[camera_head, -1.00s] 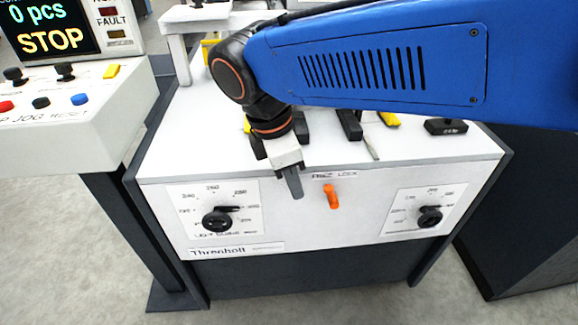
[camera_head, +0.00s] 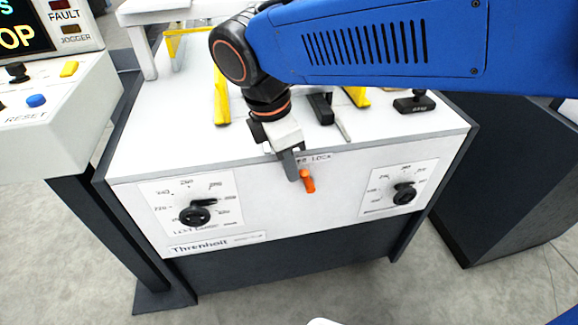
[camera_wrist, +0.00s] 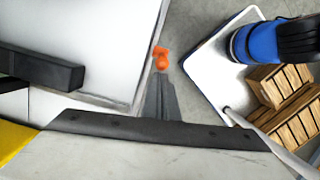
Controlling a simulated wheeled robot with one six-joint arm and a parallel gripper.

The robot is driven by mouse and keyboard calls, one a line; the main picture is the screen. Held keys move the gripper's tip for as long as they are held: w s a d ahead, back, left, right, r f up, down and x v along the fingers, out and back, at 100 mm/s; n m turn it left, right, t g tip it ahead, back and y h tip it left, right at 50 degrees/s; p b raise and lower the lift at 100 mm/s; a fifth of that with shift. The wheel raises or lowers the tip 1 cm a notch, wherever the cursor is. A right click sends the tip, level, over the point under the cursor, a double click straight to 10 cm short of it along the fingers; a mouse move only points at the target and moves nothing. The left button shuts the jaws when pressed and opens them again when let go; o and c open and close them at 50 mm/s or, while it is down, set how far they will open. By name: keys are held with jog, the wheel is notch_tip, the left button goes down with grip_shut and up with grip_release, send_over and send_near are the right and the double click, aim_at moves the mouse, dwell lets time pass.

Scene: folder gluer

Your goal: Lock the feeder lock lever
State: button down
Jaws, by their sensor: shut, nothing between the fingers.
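The feeder lock lever (camera_head: 307,181) is a small orange handle on the white front panel of the machine, below a label whose readable part says "LOCK". It hangs down, slightly tilted. My gripper (camera_head: 291,174) is shut and empty, its fingertips just to the left of the lever's upper part. In the wrist view the orange lever (camera_wrist: 160,58) sits just beyond the tips of my gripper (camera_wrist: 158,84). The tips look very near or touching it; I cannot tell which. My fingers hide part of the label.
Dials stand left (camera_head: 195,213) and right (camera_head: 404,193) of the lever on the panel. The white tabletop (camera_head: 165,139) carries yellow and black parts. A control console (camera_head: 50,125) stands at the left. The wrist view shows wooden-looking blocks (camera_wrist: 283,95) on my right.

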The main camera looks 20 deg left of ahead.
aim_at(306, 172)
jog(key=shift+w+d+r+g+y, duration=0.2)
jog(key=shift+d+g+y, duration=0.1)
jog(key=shift+y, duration=0.2)
jog(key=shift+w+d+r+g+y, duration=0.3)
jog(key=shift+w+d+g+y, duration=0.2)
jog(key=shift+d+y, duration=0.25)
jog(key=shift+w+d+r+g+y, duration=0.15)
jog(key=shift+w+d+g+y, duration=0.3)
jog(key=shift+d+g+y, duration=0.45)
jog(key=shift+w+d+t, duration=0.3)
jog(key=shift+w+d, duration=0.1)
jog(key=shift+d, duration=0.2)
jog(key=shift+w+d, duration=0.1)
jog(key=shift+d, duration=0.1)
